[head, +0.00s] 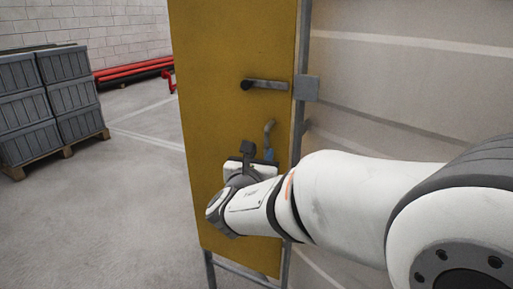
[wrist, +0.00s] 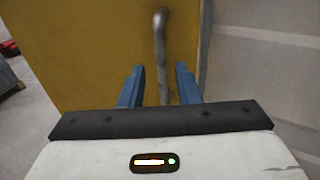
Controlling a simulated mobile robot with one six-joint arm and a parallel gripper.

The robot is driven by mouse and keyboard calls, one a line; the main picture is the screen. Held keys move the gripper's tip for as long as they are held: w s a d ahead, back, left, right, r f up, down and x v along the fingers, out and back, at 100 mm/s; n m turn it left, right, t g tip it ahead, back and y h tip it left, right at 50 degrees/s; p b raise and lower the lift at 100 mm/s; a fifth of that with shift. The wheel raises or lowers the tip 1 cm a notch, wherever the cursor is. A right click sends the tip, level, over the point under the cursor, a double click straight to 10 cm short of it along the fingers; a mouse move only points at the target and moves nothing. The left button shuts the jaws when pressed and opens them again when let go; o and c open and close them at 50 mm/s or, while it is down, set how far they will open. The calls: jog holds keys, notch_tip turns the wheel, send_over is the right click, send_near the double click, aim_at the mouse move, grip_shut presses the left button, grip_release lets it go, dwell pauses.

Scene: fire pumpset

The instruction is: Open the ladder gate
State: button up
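The ladder gate is a tall yellow panel (head: 215,90) in the middle of the head view; it also fills the back of the wrist view (wrist: 85,50). A dark lever handle (head: 265,85) sits on its upper right. Lower down is a curved grey pull handle (head: 268,130), partly hidden by my arm. In the wrist view this handle (wrist: 161,50) runs down between the two blue fingers of my gripper (wrist: 159,85). The fingers are apart, with a gap visible on each side of the handle. In the head view my gripper (head: 267,155) is mostly hidden behind my wrist.
A grey post (head: 299,60) with a box-like latch housing (head: 307,88) stands along the gate's right edge, beside a pale wall (head: 400,85). Grey crates (head: 45,100) stand on a pallet at left, with red pipes (head: 130,69) behind. The floor (head: 120,200) left of the gate is clear.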

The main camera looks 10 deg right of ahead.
aim_at(266, 146)
jog(key=x, duration=0.6)
jog(key=shift+d, duration=0.1)
jog(key=shift+c, duration=0.3)
grip_shut()
